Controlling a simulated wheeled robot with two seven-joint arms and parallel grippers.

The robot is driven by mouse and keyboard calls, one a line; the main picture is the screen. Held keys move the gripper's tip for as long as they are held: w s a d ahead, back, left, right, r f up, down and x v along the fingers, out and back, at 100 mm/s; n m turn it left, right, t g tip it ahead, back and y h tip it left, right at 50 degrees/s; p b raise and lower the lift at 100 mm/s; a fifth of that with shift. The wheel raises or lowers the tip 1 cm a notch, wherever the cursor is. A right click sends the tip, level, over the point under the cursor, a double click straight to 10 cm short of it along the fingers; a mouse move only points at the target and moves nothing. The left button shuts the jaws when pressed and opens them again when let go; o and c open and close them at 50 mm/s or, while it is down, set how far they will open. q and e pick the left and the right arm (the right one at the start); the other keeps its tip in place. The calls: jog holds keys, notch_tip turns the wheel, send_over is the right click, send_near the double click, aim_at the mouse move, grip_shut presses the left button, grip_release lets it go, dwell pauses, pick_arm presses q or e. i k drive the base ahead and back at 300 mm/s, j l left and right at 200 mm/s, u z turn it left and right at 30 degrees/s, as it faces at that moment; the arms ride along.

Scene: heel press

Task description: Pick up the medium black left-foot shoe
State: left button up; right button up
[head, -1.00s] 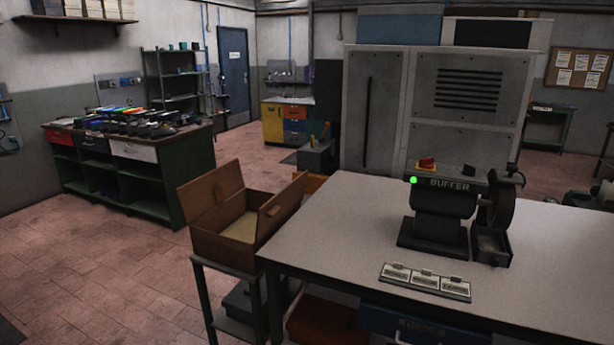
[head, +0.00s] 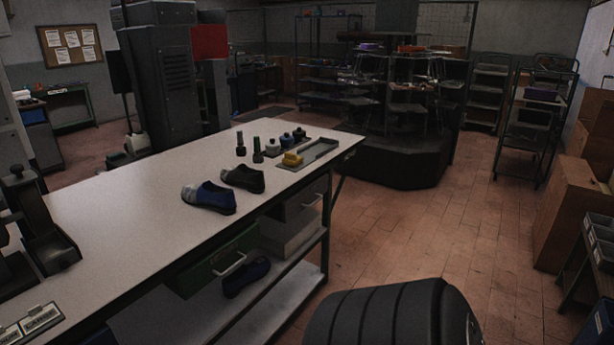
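A black shoe (head: 243,179) with a grey toe lies on the light workbench top (head: 130,205). A blue shoe (head: 208,198) with a grey toe lies just in front of it, to its left. Both toes point left. A dark blue shoe (head: 246,277) is on the lower shelf under the bench. I cannot tell size or left or right foot for any of them. Neither of my grippers is in view.
A green drawer (head: 220,262) hangs below the top. Brown boxes (head: 572,210) line the right.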

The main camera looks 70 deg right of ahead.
aim_at(244, 175)
jog(key=z, duration=1.8)
jog(key=i+l, duration=0.25)
jog(key=i, duration=0.15)
jog(key=i+l+z, duration=0.1)
jog(key=i+l, duration=0.15)
jog(key=i, duration=0.15)
